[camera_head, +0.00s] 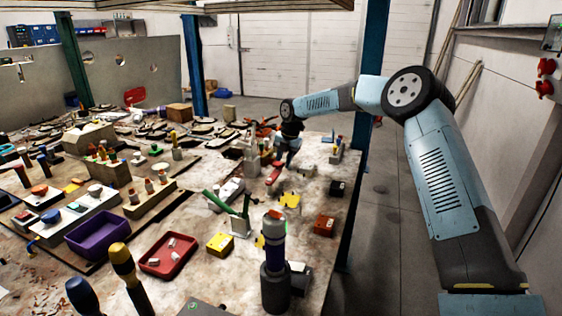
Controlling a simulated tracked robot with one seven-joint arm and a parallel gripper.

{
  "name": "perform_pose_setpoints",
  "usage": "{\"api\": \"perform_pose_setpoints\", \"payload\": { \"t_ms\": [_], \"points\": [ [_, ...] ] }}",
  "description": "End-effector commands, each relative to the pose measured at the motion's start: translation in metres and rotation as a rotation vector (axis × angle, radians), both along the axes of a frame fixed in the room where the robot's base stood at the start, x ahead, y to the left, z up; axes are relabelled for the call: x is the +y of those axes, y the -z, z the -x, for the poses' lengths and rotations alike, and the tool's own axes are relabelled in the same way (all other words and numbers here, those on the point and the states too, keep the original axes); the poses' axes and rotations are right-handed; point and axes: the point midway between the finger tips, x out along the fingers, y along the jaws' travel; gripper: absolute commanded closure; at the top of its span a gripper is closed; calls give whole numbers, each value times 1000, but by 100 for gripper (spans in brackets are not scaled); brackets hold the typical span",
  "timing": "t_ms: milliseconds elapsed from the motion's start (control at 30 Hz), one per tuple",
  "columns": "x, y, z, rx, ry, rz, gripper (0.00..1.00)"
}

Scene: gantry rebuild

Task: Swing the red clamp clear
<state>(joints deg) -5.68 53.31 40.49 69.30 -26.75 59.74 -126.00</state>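A small red bar-like piece (275,173), which looks like the red clamp, is on the workbench at the middle right. It is partly hidden and small, so its exact pose is unclear. My arm reaches in from the right, and my gripper (289,157) points down just above and beside the red piece. I cannot tell whether the gripper touches it, or whether its dark fingers are open or shut.
A green clamp-like piece (236,204) on a pale block stands nearer. A dark cylinder with a purple band (274,262), a red tray (168,256) and a purple bin (98,235) are in front. A blue post (368,90) rises behind my arm. The bench is crowded.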

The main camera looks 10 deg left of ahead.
Motion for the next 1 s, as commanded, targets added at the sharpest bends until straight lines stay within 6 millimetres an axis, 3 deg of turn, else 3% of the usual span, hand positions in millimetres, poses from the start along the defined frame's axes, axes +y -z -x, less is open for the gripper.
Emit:
{"api": "perform_pose_setpoints", "payload": {
  "t_ms": [100, 467, 1000],
  "points": [
    [0, 0, 0, -1, 0, 0, 60],
    [-2, -10, -1, -3, 1, 0, 60],
    [-21, -105, 1, -4, 0, 0, 60]
  ]
}}
